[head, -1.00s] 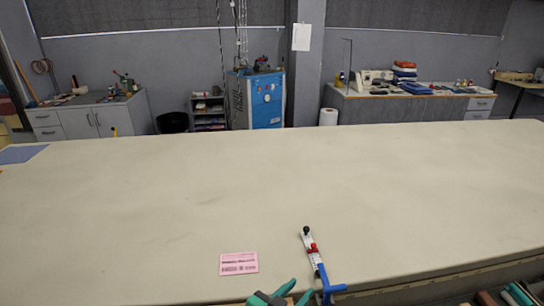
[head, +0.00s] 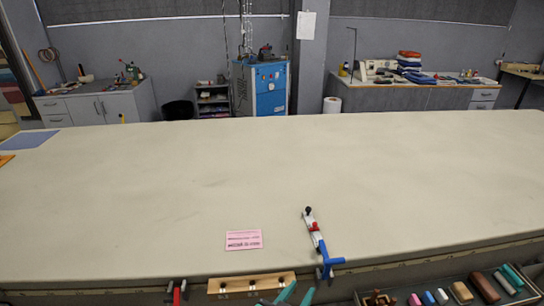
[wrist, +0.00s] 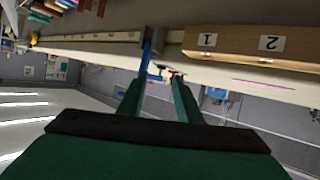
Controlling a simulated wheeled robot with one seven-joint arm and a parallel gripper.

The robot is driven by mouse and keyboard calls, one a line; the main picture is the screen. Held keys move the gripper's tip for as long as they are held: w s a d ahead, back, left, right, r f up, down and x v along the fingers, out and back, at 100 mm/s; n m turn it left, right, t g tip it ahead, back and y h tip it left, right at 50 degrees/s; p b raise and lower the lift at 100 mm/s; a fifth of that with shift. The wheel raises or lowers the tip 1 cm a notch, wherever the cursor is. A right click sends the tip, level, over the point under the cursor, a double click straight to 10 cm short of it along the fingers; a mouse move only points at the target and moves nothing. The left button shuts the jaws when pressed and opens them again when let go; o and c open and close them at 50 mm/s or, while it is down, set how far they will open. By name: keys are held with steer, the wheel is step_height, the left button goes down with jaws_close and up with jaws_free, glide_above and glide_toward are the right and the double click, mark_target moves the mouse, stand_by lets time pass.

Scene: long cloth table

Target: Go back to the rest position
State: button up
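My gripper (wrist: 158,85) shows in the wrist view as two green fingers, apart, with nothing held between them. In the head view its green fingertips (head: 291,293) show at the bottom edge, in front of the table's near edge. The long cloth table (head: 130,200) fills the middle of the head view. A blue tool with a red and a black knob (head: 317,236) lies on it near the front edge, its blue end at the edge. A pink label card (head: 243,240) lies flat to its left.
A wooden block with number labels (head: 252,284) is at the table's near edge, also in the wrist view (wrist: 240,42). Right of it is a tray of coloured pieces (head: 520,299). A red clamp-like item (head: 177,291) is at the left. The tabletop is mostly clear.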

steer(key=s+a+f+n+t+y, duration=0.1)
steer(key=s+a+f+n+y, duration=0.2)
steer(key=s+f, duration=0.35)
steer(key=s+a+f+n+t+y, duration=0.1)
steer(key=s+a+f+n+y, duration=0.2)
steer(key=s, duration=0.6)
steer(key=s+a+r+m+t, duration=0.1)
steer(key=s+r, duration=0.2)
steer(key=s, duration=1.4)
steer(key=shift+y, duration=0.3)
steer(key=shift+w+a+r, duration=0.1)
steer(key=shift+a, duration=0.1)
stand_by(0.5)
